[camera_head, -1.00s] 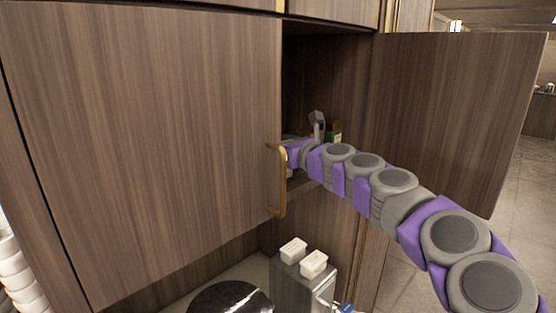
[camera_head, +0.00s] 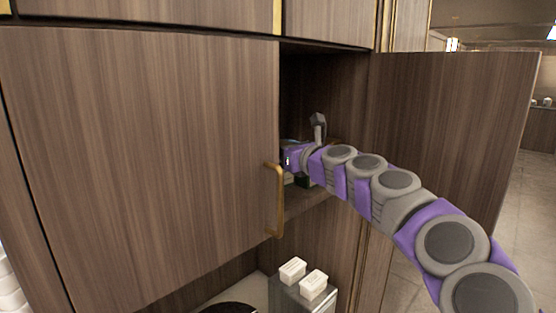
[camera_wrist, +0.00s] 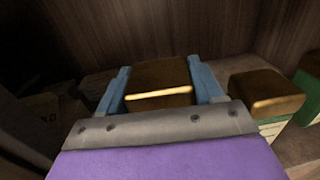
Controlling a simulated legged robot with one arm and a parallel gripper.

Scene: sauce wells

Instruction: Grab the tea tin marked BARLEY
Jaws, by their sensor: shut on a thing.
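My gripper (camera_wrist: 158,72) is inside the open cabinet. In the wrist view its blue fingers are shut on a tin with a dark brown lid (camera_wrist: 160,78) and a bright gold edge. The held tin's front is hidden by my gripper, so I cannot read its marking. A second tin (camera_wrist: 264,94) with a similar lid and a green and white body stands to the right, apart from the fingers. In the head view my gripper (camera_head: 290,155) is partly hidden by the left door's edge.
The left cabinet door (camera_head: 140,150) with its gold handle (camera_head: 278,200) is close beside my gripper. The right door (camera_head: 455,125) stands open. Dim box-like shapes (camera_wrist: 45,108) lie left in the wrist view. White containers (camera_head: 292,270) sit below the cabinet.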

